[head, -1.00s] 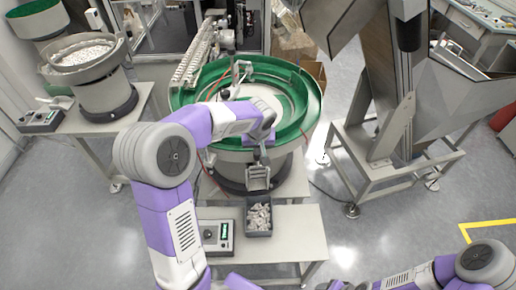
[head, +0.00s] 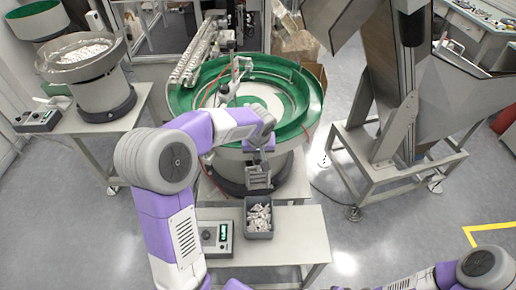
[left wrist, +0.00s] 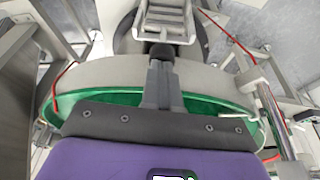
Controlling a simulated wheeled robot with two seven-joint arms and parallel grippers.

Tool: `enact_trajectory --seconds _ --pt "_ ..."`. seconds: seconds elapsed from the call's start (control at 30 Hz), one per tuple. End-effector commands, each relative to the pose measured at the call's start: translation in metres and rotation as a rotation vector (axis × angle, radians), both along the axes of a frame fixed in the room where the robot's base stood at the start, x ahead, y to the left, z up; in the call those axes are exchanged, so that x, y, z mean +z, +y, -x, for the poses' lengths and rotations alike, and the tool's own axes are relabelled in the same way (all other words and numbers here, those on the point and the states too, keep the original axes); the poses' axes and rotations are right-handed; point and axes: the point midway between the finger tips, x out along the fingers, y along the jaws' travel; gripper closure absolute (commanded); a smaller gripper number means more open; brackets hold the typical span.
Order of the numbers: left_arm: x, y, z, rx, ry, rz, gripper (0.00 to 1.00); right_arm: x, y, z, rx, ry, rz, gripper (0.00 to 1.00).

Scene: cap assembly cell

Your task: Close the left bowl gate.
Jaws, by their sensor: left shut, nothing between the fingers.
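The bowl feeder with its green rim (head: 303,88) stands in the middle of the head view. A grey slatted metal piece (head: 258,178) is at its near side, low in front of the bowl wall; I take it to be the gate but cannot tell how far it is closed. My left gripper (head: 258,164) points down at the near side of the bowl, right by this piece. In the left wrist view, the fingers (left wrist: 160,52) are shut and empty, their tips close to the slatted piece (left wrist: 165,18); contact is unclear. My right gripper is out of view.
Below the bowl, a bench (head: 295,235) holds a grey bin of small parts (head: 258,217) and a control box (head: 216,237). A second feeder (head: 100,85) stands at left. A metal hopper frame (head: 385,150) stands at right, with open floor in front.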

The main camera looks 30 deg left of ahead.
Motion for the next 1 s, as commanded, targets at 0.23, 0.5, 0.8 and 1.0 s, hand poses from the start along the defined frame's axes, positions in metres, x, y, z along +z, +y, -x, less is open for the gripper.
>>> enact_trajectory --seconds 0.23,0.5,0.8,1.0 --pt "-0.009 -0.002 0.006 0.000 0.029 0.004 1.00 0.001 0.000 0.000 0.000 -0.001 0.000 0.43" --pt "0.020 -0.002 0.005 0.000 0.017 0.002 1.00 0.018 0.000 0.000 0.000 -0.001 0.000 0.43" --pt "0.088 -0.009 0.015 -0.001 0.000 0.001 1.00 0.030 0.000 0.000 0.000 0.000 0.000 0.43" --pt "0.122 -0.014 0.024 -0.002 0.001 0.000 1.00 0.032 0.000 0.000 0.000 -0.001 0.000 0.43"
